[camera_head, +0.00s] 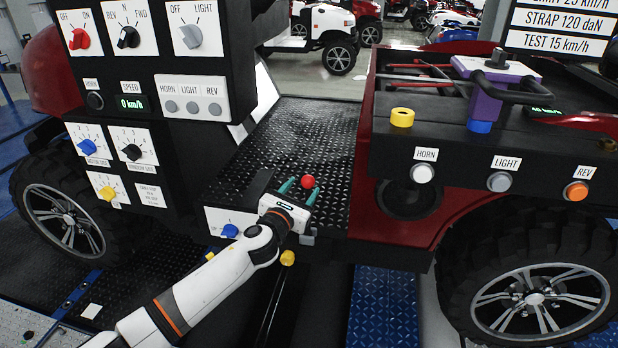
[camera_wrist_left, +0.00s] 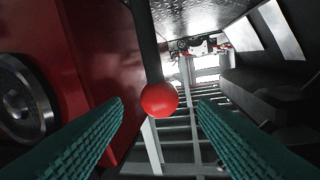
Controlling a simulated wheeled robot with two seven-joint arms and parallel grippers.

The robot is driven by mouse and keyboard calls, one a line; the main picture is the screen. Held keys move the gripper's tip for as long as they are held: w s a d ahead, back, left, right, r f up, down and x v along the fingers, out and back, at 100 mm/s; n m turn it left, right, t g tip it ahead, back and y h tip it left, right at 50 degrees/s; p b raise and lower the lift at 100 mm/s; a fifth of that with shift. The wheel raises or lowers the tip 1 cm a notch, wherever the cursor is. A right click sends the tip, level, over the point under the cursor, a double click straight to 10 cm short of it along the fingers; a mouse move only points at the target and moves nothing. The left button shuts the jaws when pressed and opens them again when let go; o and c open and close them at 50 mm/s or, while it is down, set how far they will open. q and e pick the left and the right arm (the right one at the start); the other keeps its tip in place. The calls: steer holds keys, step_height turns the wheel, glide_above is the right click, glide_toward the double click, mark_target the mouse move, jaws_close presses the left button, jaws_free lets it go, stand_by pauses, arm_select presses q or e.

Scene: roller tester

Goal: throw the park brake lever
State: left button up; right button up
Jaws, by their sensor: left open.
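The park brake lever shows as a red ball knob (camera_head: 307,182) just beyond my left fingertips, low at the vehicle's footwell. In the left wrist view the knob (camera_wrist_left: 159,100) hangs on a dark shaft (camera_wrist_left: 146,42) and lies between the lines of the two green fingers. My left gripper (camera_head: 299,190) is open, with a finger on each side of the knob's line. In the left wrist view the gripper (camera_wrist_left: 161,104) shows a clear gap on both sides of the knob. I cannot tell how deep the knob sits between the fingers. My right gripper is out of view.
A black switch panel (camera_head: 122,70) stands at left, above my left arm. A white plate with a blue knob (camera_head: 229,231) is beside the gripper. The tread-plate floor (camera_head: 315,130) lies behind. A black box with buttons (camera_head: 545,168) and a purple device (camera_head: 487,100) is at right.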

mark_target(305, 185)
arm_select(q)
steer(key=b+x, duration=0.1)
steer(key=x, duration=0.4)
steer(key=shift+w, duration=0.15)
steer(key=shift+w+d, duration=0.35)
steer(key=shift+w, duration=0.2)
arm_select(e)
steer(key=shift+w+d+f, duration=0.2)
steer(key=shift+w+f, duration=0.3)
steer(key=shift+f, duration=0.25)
